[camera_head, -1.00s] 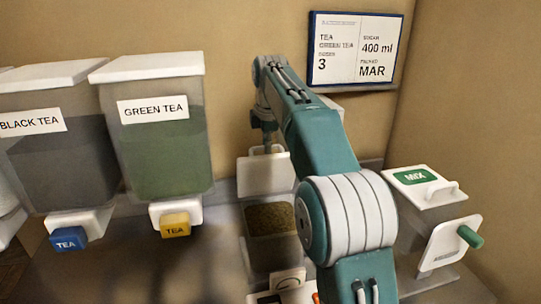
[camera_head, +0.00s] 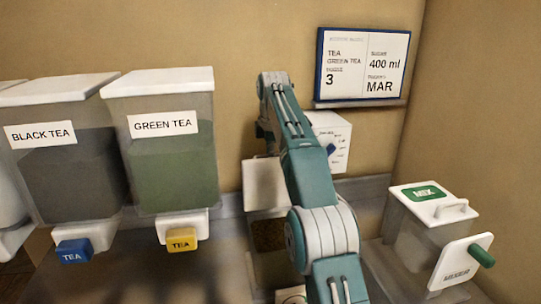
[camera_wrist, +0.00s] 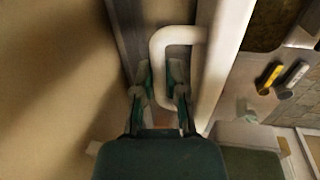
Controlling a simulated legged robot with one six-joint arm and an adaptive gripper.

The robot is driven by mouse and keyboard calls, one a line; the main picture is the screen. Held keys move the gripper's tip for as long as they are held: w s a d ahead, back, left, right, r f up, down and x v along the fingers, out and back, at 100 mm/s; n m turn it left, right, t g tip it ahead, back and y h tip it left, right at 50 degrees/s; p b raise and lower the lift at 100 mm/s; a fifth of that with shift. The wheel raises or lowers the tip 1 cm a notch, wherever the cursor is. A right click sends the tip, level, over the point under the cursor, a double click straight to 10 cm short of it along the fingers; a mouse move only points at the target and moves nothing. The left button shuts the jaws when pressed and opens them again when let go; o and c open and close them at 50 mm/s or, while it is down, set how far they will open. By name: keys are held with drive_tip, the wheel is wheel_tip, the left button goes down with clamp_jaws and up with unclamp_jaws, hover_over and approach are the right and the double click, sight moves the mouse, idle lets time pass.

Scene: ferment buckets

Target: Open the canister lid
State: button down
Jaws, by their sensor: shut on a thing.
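The canister (camera_head: 268,238) stands in the middle of the counter with brown grainy contents. Its white lid (camera_head: 262,187) is swung up and stands roughly upright at the back of the opening. In the wrist view the lid (camera_wrist: 228,55) runs as a pale slab beside my gripper, with its white looped handle (camera_wrist: 178,35). My gripper (camera_wrist: 160,85) is shut on this handle, one finger on each side of its near bar. In the head view my gripper is mostly hidden behind my arm, above the lid. My arm also hides the canister's right side.
Black tea (camera_head: 70,175) and green tea (camera_head: 172,165) dispensers stand to the left. A mixer box (camera_head: 432,225) with a green knob stands to the right. A white box with a blue knob (camera_head: 334,138) is behind my arm, below a wall sign (camera_head: 362,65).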

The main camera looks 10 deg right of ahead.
drive_tip(key=shift+w, duration=0.25)
drive_tip(key=shift+r, duration=0.1)
idle(0.4)
drive_tip(key=c, duration=0.7)
unclamp_jaws()
